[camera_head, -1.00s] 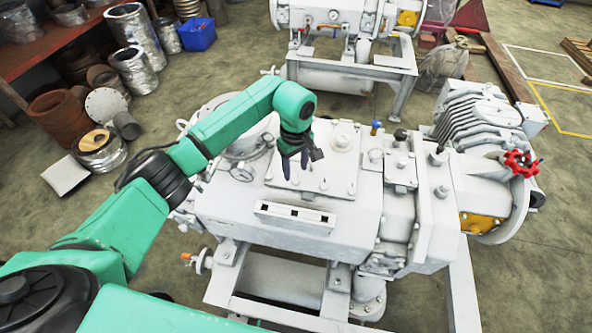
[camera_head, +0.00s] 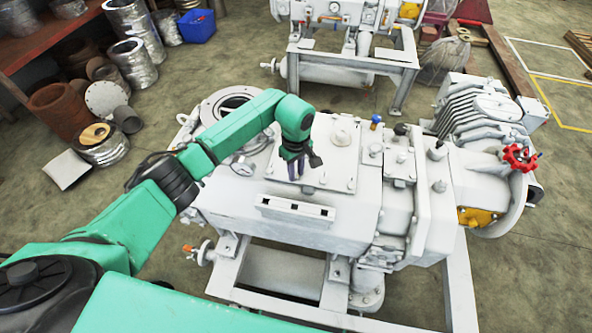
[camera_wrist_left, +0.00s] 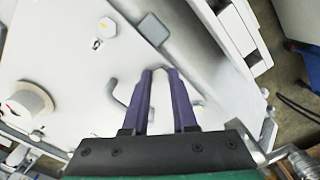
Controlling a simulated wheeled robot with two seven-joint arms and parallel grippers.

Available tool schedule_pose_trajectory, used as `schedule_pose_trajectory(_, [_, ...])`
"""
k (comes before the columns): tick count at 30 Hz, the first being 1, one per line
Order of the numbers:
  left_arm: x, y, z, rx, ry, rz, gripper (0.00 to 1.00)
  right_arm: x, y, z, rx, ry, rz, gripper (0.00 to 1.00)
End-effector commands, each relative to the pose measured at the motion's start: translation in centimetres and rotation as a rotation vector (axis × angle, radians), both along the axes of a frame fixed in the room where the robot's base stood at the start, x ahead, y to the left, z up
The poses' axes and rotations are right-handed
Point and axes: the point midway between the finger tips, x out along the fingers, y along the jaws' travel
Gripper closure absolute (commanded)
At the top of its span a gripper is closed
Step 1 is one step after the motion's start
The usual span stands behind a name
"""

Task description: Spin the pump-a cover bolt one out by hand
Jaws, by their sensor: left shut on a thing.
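The pump (camera_head: 345,210) is a large white machine with a flat cover plate (camera_head: 338,172) on its top. My left gripper (camera_head: 296,177) points down at the left part of this plate. In the left wrist view its two purple fingers (camera_wrist_left: 161,74) are close together at the plate, shut on the cover bolt, which is mostly hidden between the tips. Another hex bolt (camera_wrist_left: 106,28) stands on the plate up and left of the fingers in that view. My right gripper is not in view.
A white slotted bar (camera_head: 295,209) lies on the pump in front of the plate. A round raised fitting (camera_head: 342,136) stands on the plate right of the gripper. A red handwheel (camera_head: 520,157) is at the right end. A second pump (camera_head: 345,15) stands behind.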

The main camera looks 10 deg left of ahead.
Motion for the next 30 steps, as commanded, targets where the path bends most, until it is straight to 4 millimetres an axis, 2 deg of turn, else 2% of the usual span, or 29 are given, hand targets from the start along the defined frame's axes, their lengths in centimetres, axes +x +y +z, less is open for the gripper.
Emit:
schedule_pose_trajectory(11, [0.1, 0.0, -0.3, 0.001, -0.002, 0.19, 1.0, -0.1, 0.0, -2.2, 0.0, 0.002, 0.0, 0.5])
schedule_pose_trajectory(30, [0.1, 0.0, -0.3, 0.0, -0.003, 0.786, 1.0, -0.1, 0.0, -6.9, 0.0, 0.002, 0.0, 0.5])
